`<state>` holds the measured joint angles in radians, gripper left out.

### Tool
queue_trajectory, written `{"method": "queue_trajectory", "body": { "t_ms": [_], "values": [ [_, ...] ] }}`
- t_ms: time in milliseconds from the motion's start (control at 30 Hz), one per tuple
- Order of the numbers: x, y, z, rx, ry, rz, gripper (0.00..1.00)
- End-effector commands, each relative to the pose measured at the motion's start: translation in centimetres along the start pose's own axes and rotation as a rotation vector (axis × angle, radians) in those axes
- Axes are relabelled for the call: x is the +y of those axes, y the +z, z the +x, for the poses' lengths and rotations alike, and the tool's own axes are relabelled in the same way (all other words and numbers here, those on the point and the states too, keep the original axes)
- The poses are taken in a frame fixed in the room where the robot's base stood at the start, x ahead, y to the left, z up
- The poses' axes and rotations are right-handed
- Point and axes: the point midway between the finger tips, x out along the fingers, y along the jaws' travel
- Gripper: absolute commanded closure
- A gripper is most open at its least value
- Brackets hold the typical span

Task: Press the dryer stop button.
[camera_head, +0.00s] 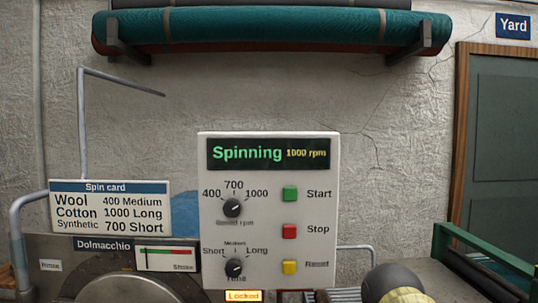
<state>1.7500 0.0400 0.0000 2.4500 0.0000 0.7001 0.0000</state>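The control panel (265,188) is a white upright box with a dark display (270,154) reading "Spinning 1000 rpm". Nothing covers the stop button. I cannot make out my gripper's fingers in this view. A rounded grey and olive shape shows at the bottom edge, right of the panel; I cannot tell what it is.
Two knobs, speed (233,208) and time (234,267), sit left of the buttons. A lit "Locked" sign (243,296) is below. A spin card (110,206) stands at left above the dryer front (60,250). A green frame (480,246) is at right.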

Motion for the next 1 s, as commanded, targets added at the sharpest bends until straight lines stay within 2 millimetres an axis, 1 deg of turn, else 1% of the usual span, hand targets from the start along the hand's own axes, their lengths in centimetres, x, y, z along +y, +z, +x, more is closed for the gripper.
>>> {"method": "queue_trajectory", "body": {
  "t_ms": [67, 100, 233, 267, 300, 1000],
  "values": [
    [0.00, 0.00, 0.00, 0.000, 0.000, 0.000, 0.62],
    [0.00, 0.00, 0.00, 0.000, 0.000, 0.000, 0.69],
    [0.00, 0.00, 0.00, 0.000, 0.000, 0.000, 0.93],
    [0.00, 0.00, 0.00, 0.000, 0.000, 0.000, 0.98],
    [0.00, 0.00, 0.00, 0.000, 0.000, 0.000, 1.00],
    [0.00, 0.00, 0.00, 0.000, 0.000, 0.000, 1.00]
  ]
}}
